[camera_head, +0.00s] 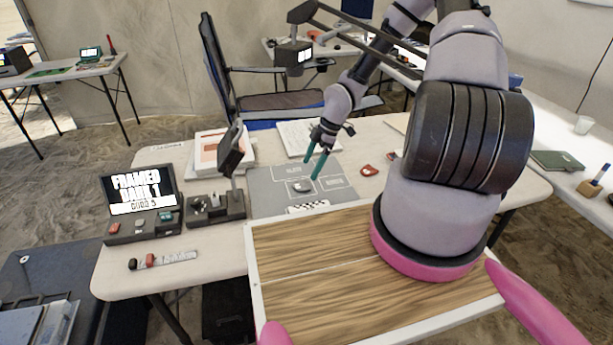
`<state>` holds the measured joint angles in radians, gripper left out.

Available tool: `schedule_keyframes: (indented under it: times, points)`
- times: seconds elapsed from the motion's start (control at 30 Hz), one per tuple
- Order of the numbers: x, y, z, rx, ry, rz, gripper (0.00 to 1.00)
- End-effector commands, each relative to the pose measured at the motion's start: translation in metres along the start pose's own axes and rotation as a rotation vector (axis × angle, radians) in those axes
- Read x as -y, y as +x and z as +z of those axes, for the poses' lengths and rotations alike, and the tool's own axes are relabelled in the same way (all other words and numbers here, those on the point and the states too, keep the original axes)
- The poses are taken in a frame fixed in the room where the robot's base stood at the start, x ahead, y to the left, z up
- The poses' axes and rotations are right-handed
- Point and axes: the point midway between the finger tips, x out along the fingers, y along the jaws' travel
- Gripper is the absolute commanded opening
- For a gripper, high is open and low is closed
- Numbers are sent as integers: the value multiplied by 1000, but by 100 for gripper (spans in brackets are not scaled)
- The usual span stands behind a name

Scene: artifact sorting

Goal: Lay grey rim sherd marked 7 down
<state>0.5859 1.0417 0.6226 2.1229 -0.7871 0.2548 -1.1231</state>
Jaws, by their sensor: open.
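A small grey sherd (300,186) lies on the grey marked mat (262,196) on the table, within the outlined area at the mat's middle. Its number is too small to read. My gripper (311,168), with two teal fingers pointing down, is open just above and to the right of the sherd. The fingers appear apart from it, and nothing shows between them. Whether a fingertip touches the mat is hard to tell.
A lamp-like stand (231,160) rises left of the mat. A lit screen (139,190) stands further left. Papers (208,150) lie behind. A red piece (369,170) lies right of the mat. A black-and-white checkered strip (308,207) lies at the mat's front edge.

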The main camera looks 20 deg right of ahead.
Motion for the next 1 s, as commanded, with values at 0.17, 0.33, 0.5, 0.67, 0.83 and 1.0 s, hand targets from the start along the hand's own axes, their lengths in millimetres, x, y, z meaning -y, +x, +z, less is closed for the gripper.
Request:
schedule_keyframes:
  times: [0.17,0.33,0.5,0.67,0.83,1.0]
  points:
    - [0,-37,1,0,2,3,100]
    - [0,-56,0,0,2,0,100]
    - [0,-61,0,0,0,-1,100]
    - [0,-61,0,0,0,-1,100]
    - [0,-61,0,0,0,-1,100]
    - [-20,-58,1,25,-22,36,100]
